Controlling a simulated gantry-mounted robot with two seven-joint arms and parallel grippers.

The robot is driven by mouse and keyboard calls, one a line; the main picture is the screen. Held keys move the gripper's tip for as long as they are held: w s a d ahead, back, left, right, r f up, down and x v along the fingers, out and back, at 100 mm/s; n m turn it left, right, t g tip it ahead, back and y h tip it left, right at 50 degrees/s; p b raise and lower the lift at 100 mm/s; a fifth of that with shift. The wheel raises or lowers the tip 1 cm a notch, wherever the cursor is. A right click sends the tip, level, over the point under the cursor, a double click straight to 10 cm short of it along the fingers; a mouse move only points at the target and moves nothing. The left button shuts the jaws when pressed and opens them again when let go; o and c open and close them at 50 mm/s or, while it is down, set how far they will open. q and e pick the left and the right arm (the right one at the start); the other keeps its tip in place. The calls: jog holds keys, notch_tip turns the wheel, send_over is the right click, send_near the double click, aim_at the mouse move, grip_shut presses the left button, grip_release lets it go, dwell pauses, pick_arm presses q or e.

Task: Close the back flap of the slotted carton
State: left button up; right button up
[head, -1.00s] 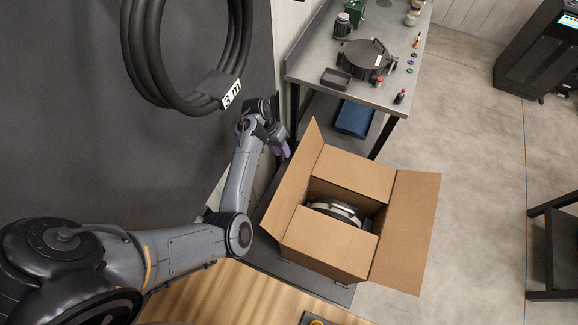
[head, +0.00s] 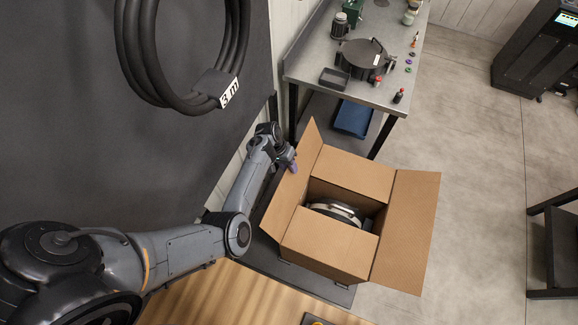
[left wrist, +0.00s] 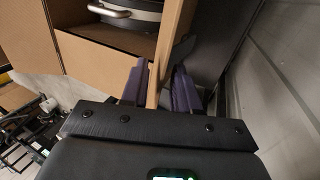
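The open brown carton has an upright back flap (head: 352,172) at its far side, a left flap (head: 292,180) standing up, a right flap (head: 408,232) spread outward, and a front panel (head: 330,241) at the near side. A round silver and black device (head: 338,211) sits inside and also shows in the left wrist view (left wrist: 125,13). My left gripper (head: 291,164) is at the left flap's upper edge. In the left wrist view its purple fingers (left wrist: 160,85) stand either side of a cardboard edge (left wrist: 167,45), with a slight gap at the right finger. My right gripper is out of view.
A grey workbench (head: 304,68) with a black round part (head: 364,57), a tray (head: 333,78) and small bottles stands behind the carton. A blue bin (head: 353,118) is below it.

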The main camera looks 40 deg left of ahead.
pick_arm(q)
grip_shut()
dwell(1.4)
